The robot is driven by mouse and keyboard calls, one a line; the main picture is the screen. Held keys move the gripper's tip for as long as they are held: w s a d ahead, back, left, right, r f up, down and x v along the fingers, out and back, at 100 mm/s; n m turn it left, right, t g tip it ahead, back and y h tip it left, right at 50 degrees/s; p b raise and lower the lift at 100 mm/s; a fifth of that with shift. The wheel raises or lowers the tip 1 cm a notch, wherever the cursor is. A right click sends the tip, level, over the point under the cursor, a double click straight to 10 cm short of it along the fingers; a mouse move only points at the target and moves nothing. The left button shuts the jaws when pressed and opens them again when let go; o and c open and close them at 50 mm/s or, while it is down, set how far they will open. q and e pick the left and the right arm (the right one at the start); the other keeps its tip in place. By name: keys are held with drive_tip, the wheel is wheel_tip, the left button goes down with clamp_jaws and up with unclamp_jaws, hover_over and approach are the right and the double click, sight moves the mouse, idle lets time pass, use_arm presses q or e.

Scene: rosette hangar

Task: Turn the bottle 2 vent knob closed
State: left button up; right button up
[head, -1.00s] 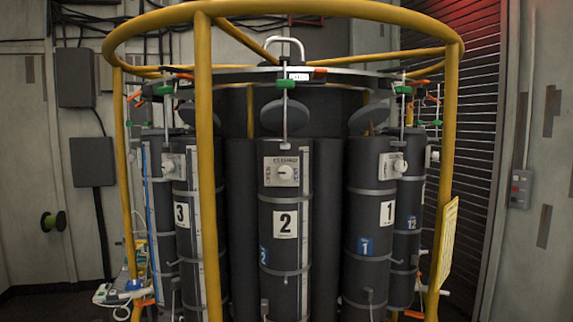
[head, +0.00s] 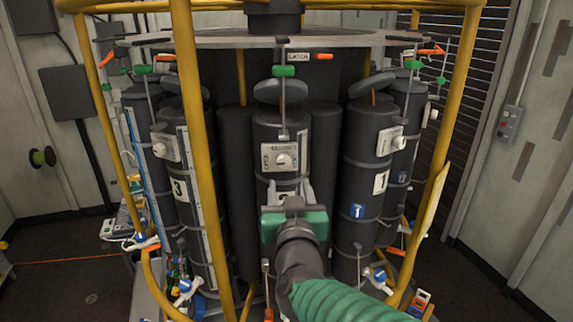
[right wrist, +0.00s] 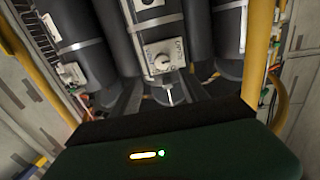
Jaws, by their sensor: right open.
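Bottle 2 (head: 268,131) is a dark upright cylinder in the middle of the rack. Its vent knob (head: 284,160) is a small round white knob on a pale lettered plate near the bottle's top. My right gripper (head: 289,190) is in front of the bottle, just below the plate, fingers pointing up toward it. In the right wrist view the knob (right wrist: 161,63) shows ahead, beyond the dark gripper body. The small lettering is hard to read. My left gripper is not in view.
Yellow posts (head: 198,150) and the ring frame surround the rack. Bottle 1 (head: 362,165) stands at right and bottle 3 (head: 182,205) at left, each with its own vent plate. A green-handled valve (head: 283,71) hangs above bottle 2's plate.

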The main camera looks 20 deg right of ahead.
sight(284, 165)
drive_tip(key=p+x, duration=0.1)
drive_tip(key=x, duration=0.2)
drive_tip(key=p+x, duration=0.1)
drive_tip(key=x, duration=0.2)
drive_tip(key=p+x, duration=0.1)
drive_tip(key=x, duration=0.2)
drive_tip(key=shift+w+a+f, duration=0.1)
drive_tip(key=shift+w+a, duration=0.15)
drive_tip(key=shift+w, duration=0.6)
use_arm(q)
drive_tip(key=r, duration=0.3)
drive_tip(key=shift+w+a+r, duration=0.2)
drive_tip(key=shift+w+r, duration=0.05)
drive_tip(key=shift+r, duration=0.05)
use_arm(e)
drive_tip(key=shift+s+d, duration=0.15)
drive_tip(key=shift+d, duration=0.1)
drive_tip(key=c, duration=0.5)
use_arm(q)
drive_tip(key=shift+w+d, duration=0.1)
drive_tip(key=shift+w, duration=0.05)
use_arm(e)
drive_tip(key=shift+w, duration=0.2)
clamp_jaws()
